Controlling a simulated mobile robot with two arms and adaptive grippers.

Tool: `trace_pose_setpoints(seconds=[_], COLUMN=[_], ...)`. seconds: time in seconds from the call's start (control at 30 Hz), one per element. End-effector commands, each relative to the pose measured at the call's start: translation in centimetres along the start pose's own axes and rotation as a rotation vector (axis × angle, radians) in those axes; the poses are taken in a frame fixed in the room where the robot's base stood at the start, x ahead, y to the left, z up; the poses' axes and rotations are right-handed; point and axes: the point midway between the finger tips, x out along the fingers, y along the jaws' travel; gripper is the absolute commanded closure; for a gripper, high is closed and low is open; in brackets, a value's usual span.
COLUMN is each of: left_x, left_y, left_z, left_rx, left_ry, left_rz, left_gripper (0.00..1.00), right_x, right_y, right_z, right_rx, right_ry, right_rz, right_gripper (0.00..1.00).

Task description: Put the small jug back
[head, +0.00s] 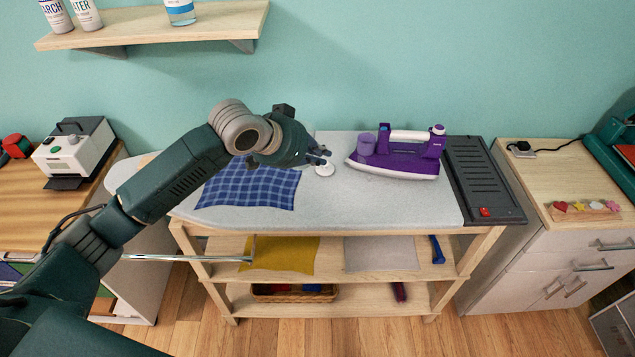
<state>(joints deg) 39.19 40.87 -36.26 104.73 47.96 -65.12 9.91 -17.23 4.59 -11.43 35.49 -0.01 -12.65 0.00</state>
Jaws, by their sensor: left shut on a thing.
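My left gripper (319,158) reaches in from the left over the ironing table and is shut on a small whitish thing (325,170) at its fingertips. This looks like the small jug, but the fingers hide part of it and its shape is hard to make out. It is over the grey table top (400,200), just right of the blue checked cloth (250,187); I cannot tell whether it touches the surface. My right gripper is not in view.
A dark panel with a red switch (485,212) is at the table's right end. A wall shelf (150,27) with bottles hangs at upper left. Yellow (285,254) and grey (380,253) cloths lie on the lower shelf. The table's front right is clear.

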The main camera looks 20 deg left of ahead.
Motion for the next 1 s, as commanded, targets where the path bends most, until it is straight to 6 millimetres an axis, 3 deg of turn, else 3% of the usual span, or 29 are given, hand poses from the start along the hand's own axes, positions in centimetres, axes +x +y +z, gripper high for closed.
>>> trace_pose_setpoints(seconds=[0.2,0.67,1.0], left_x=[3.1,6.7,7.1], left_y=[0.1,0.2,0.2], left_z=[3.3,7.0,7.4], left_rx=[0.0,-0.001,0.002], left_ry=[-0.001,-0.001,0.002], left_rz=[0.0,0.001,0.0], left_gripper=[1.0,1.0,1.0], right_x=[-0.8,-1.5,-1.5], right_y=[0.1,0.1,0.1], right_z=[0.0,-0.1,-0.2], right_rx=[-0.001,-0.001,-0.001], right_ry=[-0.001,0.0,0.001], right_rz=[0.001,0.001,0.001], right_gripper=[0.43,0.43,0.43])
